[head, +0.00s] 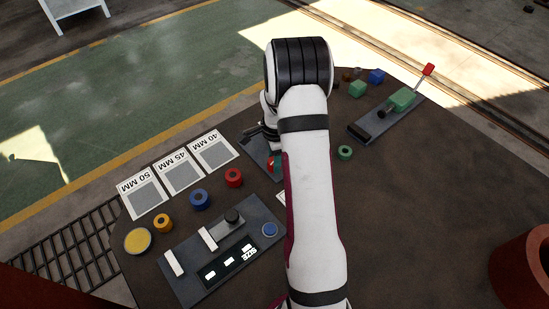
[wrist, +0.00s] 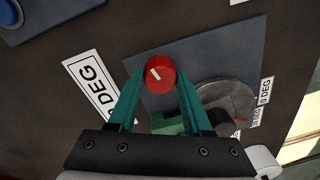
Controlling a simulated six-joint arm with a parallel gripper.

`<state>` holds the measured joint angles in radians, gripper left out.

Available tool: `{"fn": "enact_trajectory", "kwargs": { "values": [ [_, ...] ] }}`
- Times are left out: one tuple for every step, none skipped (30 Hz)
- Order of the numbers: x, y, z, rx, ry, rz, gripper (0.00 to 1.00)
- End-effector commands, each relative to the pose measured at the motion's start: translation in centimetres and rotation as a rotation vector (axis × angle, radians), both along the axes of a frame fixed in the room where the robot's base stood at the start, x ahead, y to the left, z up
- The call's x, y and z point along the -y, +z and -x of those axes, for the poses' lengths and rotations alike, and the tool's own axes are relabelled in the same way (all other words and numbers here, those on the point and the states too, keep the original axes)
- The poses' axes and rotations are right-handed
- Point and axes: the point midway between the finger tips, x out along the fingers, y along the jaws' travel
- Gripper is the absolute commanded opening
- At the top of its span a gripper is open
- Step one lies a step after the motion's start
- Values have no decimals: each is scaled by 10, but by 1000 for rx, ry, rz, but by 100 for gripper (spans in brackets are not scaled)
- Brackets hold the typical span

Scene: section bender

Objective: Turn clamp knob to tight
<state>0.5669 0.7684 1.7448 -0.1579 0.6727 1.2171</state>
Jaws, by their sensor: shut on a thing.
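The clamp knob (wrist: 160,75) is red and round with a white mark on its face, seen in the wrist view. My gripper (wrist: 160,82) has its two green fingers on either side of the knob, shut on it. The knob sits over a dark blue-grey plate (wrist: 140,52) with a green block and a round grey disc (wrist: 226,97) beside it. In the head view my arm hides most of this fixture; part of its plate (head: 257,150) and a bit of red and green show left of the arm.
White cards marked 50, 45 and 40 MM (head: 181,174) lie at the left, near yellow, blue and red rings (head: 233,178). A panel with a blue button (head: 269,229) lies in front. A lever device (head: 400,99) stands at the back right. The table right of my arm is mostly clear.

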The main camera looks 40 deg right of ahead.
Motion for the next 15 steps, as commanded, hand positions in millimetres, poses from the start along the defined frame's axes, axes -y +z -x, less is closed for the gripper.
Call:
{"fn": "enact_trajectory", "kwargs": {
  "values": [
    [0,1,0,1,-33,1,0],
    [0,1,0,1,-55,1,0],
    [0,1,0,1,-83,0,0],
    [0,1,0,1,-102,0,0],
    [0,1,0,1,-120,0,0],
    [0,1,0,1,-144,0,0],
    [0,1,0,1,-161,0,0],
    [0,1,0,1,-175,1,0],
    [0,1,0,1,-194,1,0],
    [0,1,0,1,-206,0,0],
    [0,1,0,1,-219,1,0],
    [0,1,0,1,-232,1,0],
    [0,1,0,1,-242,0,0],
    [0,1,0,1,-250,1,0],
    [0,1,0,1,-259,1,0]
  ]
}}
